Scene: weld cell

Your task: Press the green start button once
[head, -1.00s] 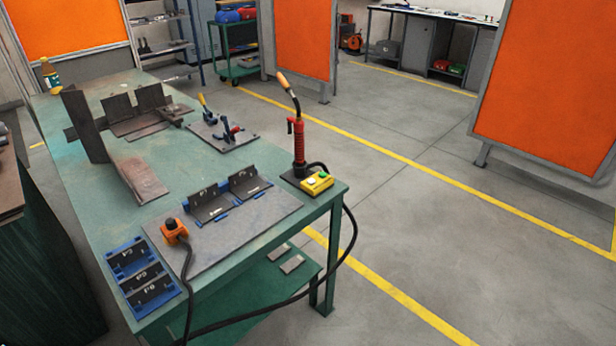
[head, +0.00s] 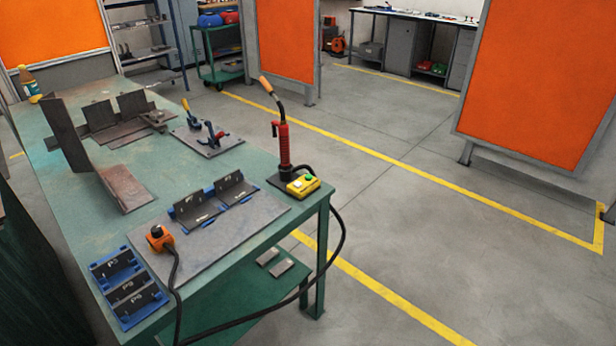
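The green start button (head: 309,177) sits on a small yellow control box (head: 303,190) at the right corner of the green worktable (head: 225,262). A pale button (head: 297,183) is beside it on the same box. The box stands right next to the base of an upright red-handled torch (head: 284,146). Neither of my grippers is in the head view.
A grey plate with black angle brackets (head: 194,208) and an orange clamp-like device (head: 160,238) lies left of the box. A blue rack (head: 128,288) is at the near corner. A black cable (head: 341,235) hangs off the table. Floor to the right is clear.

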